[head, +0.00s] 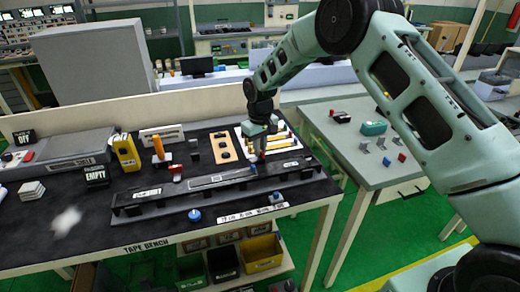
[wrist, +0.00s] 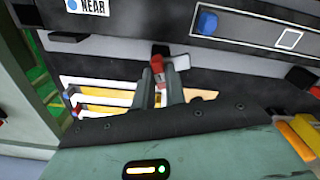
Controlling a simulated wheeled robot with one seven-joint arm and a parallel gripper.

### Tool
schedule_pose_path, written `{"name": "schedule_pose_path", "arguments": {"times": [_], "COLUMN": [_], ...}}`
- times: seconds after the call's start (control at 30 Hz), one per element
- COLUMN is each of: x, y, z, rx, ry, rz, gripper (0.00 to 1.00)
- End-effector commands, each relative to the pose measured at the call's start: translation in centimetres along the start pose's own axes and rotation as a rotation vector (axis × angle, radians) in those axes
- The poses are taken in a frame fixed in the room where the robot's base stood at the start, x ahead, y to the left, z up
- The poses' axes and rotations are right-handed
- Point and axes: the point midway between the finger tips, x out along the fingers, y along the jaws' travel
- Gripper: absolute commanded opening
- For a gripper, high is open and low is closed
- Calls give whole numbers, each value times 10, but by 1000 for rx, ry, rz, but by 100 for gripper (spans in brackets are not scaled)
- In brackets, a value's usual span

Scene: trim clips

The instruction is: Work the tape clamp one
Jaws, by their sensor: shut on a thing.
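The long dark tape fixture (head: 150,208) lies along the front of the bench, with a pale strip (head: 215,181) set in its top. My gripper (head: 261,155) is over the back edge of the fixture toward its right part. In the wrist view my gripper (wrist: 161,84) is closed on a small red piece (wrist: 158,62) at its fingertips, which looks like a clamp handle. A dark part and a pale plate sit beside the red piece. The fingers hide its lower side, and I cannot read which clamp number it is.
Blue knobs (head: 194,215) stand in front of and on the fixture. A wooden board with dark holes (head: 223,148) and a white tray with yellow rods (head: 285,143) lie behind. A yellow box (head: 126,152) and a grey side table (head: 358,145) are nearby.

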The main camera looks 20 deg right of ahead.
Motion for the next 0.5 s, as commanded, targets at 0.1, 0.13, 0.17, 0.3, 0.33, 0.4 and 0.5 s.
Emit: {"name": "schedule_pose_path", "arguments": {"times": [0.1,0.13,0.17,0.3,0.33,0.4,0.5], "x": [-2,-2,-2,-2,-2,-2,-2], "y": [0,0,0,1,1,1,0], "z": [-1,-1,-1,-1,-1,-1,-1], "rx": [8,9,9,9,9,8,8], "ry": [3,3,3,3,3,3,3], "rz": [1,1,1,1,1,1,1], "gripper": [0,0,0,0,0,0,32]}}
